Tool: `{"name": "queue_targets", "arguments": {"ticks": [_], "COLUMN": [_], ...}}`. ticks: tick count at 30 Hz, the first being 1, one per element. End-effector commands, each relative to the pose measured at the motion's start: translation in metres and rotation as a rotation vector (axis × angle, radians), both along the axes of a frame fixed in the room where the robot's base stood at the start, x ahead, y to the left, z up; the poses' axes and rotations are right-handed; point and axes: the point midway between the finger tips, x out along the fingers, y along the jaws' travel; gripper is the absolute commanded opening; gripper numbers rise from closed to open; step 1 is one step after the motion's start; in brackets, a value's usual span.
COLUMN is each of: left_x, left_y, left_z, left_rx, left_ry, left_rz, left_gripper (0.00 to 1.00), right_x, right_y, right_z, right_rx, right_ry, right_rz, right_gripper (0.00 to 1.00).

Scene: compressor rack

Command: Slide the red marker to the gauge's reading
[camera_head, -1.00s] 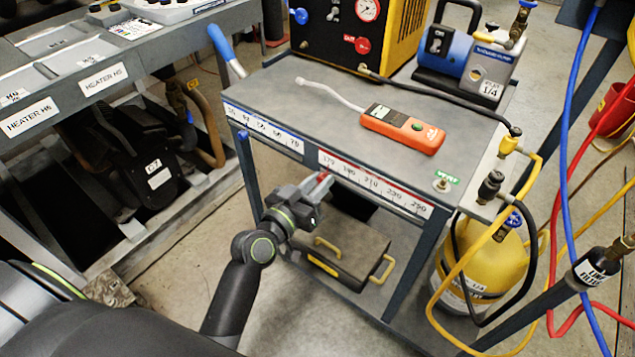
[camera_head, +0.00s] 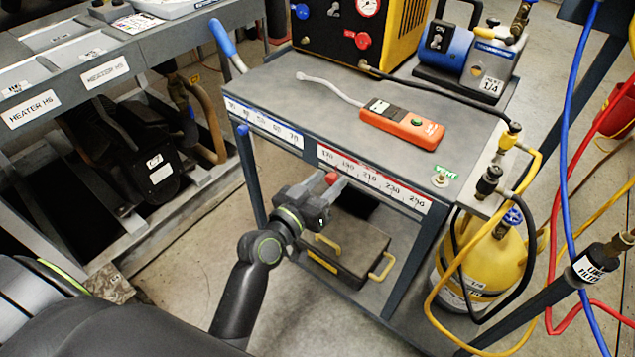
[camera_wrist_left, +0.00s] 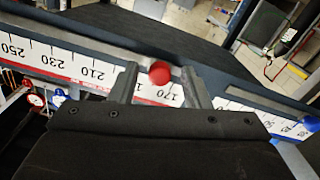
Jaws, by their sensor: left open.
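The red marker (camera_head: 331,178) is a round red knob at the red-edged scale strip (camera_head: 375,180) on the cart's front edge. In the left wrist view the red marker (camera_wrist_left: 159,72) sits between the fingers of my left gripper (camera_wrist_left: 160,90), beside the 170 label, on the side toward 210. The fingers stand apart, and I cannot tell whether either touches the knob. In the head view my left gripper (camera_head: 328,190) reaches the strip from below. The gauge (camera_head: 368,6) on the yellow-black box is cut by the top edge; its needle is too small to read. My right gripper is out of view.
A blue-edged scale (camera_head: 263,124) with a blue knob (camera_head: 242,130) continues left. An orange meter (camera_head: 402,125) lies on the cart top (camera_head: 290,85). A case (camera_head: 345,250) rests on the lower shelf. A yellow cylinder (camera_head: 490,262) and hoses crowd the right side.

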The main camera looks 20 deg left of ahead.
Motion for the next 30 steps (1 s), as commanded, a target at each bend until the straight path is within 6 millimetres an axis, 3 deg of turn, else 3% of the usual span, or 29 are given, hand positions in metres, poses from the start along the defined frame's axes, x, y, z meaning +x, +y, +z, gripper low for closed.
{"name": "queue_targets", "arguments": {"ticks": [5, 21, 30], "left_x": [-0.015, -0.115, -0.157], "left_y": [0.004, 0.03, 0.042], "left_z": [-0.002, -0.003, -0.003], "left_rx": [0.001, 0.002, 0.002], "left_ry": [0.002, 0.004, 0.002], "left_rz": [0.001, 0.001, 0.0], "left_gripper": [0.43, 0.43, 0.43], "right_x": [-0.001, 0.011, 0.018], "right_y": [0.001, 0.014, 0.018], "right_z": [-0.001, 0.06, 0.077], "right_rx": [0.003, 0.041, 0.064], "right_ry": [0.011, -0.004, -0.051], "right_rz": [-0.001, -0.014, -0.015], "right_gripper": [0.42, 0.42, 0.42]}}
